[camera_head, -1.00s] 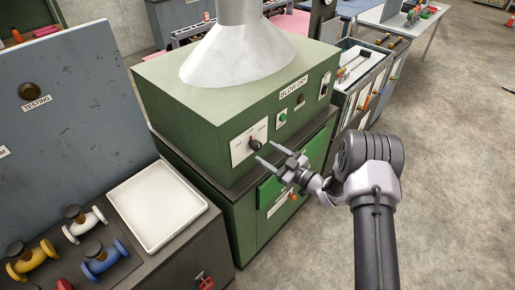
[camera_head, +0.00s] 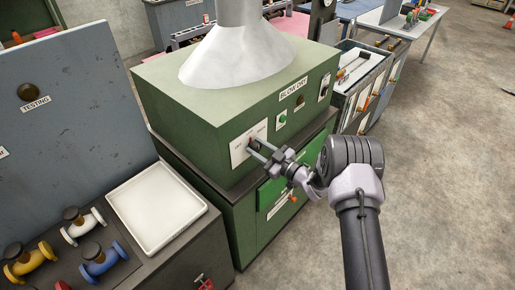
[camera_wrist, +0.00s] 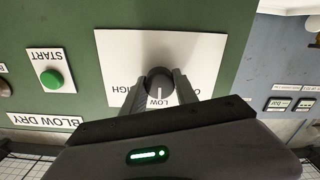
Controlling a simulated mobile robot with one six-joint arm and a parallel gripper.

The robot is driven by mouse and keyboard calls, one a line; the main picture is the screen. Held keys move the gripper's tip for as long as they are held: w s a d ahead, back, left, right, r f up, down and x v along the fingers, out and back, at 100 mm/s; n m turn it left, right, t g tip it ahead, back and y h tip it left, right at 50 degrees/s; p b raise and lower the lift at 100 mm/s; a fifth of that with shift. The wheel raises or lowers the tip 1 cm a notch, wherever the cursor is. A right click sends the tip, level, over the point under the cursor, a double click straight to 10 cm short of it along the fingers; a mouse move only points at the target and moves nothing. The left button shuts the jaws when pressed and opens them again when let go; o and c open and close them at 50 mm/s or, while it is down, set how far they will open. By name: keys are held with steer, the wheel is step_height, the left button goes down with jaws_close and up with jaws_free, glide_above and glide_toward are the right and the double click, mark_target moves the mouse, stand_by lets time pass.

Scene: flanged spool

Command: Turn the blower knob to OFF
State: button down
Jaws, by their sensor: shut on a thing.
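The blower knob (camera_wrist: 160,80) is a dark round knob on a white label plate (camera_wrist: 108,50) on the green BLOW DRY cabinet (camera_head: 185,110). In the wrist view its pale pointer line points toward the word LOW. HIGH shows partly at the left of the knob, and a label starting with O at the right, both partly covered by my fingers. My gripper (camera_head: 255,148) reaches the plate, with one finger on each side of the knob, shut on it. In the head view the fingers mostly hide the knob.
A green START button (camera_wrist: 51,78) sits beside the plate. A white hood (camera_head: 240,50) stands on the cabinet. A white tray (camera_head: 157,215) and several coloured pipe pieces lie on the bench at left. The floor at right is clear.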

steer(key=shift+f+n+b, duration=0.15)
steer(key=shift+n+b, duration=0.15)
steer(key=shift+b, duration=0.1)
steer(key=shift+f+n+b, duration=0.1)
steer(key=shift+n+b, duration=0.8)
steer(key=shift+b, duration=0.35)
steer(key=n+b, duration=0.3)
steer(key=b, duration=0.1)
steer(key=shift+f+n, duration=0.1)
steer(key=shift+n, duration=0.2)
steer(key=n+b, duration=0.4)
steer(key=b, duration=0.1)
steer(key=shift+s+r+n+b, duration=0.1)
steer(key=shift+r+n+b, duration=0.1)
steer(key=shift+n+b, duration=1.05)
steer(key=shift+r+b, duration=0.1)
steer(key=shift+b, duration=0.2)
steer(key=c, duration=0.9)
jaws_free()
steer(key=shift+c, duration=0.2)
